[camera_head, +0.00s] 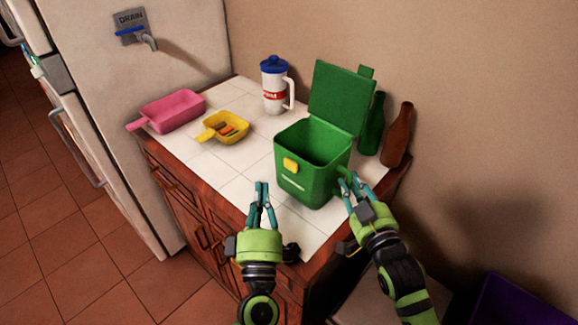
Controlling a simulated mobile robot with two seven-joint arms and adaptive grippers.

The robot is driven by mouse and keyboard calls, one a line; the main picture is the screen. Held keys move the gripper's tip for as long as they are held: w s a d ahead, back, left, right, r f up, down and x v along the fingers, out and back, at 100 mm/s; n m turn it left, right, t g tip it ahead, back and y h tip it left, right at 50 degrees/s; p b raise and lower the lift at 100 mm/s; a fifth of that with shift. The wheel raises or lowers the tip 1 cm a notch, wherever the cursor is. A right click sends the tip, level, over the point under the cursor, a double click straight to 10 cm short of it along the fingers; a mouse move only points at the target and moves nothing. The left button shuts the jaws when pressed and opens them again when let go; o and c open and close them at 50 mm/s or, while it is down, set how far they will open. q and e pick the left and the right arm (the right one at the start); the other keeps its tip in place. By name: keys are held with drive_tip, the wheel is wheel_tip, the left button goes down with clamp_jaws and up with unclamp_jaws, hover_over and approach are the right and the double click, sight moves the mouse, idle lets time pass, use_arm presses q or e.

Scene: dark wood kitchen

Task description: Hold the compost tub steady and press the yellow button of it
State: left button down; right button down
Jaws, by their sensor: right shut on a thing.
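The green compost tub (318,178) stands upright on the white tiled counter (215,166). Its lid (338,97) is open, tilted up at the back, and the inside looks dark and empty. My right gripper (352,185) is at the tub's lower right side, shut on the tub, apparently at a green part sticking out there. My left gripper (262,190) is in front and left of the tub, apart from it and below the button. Its fingers are close together, with no object visible between them.
A pink scoop (172,110) and a yellow scoop (224,127) with small pieces in it lie on the left. A white jug (276,88) stands behind. Green (373,124) and brown (398,136) bottles stand right of the tub, by the wall. Tiles left of the tub are clear.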

idle(0.4)
drive_tip(key=c, duration=1.1)
unclamp_jaws()
drive_tip(key=shift+o, duration=0.2)
drive_tip(key=shift+s, duration=0.1)
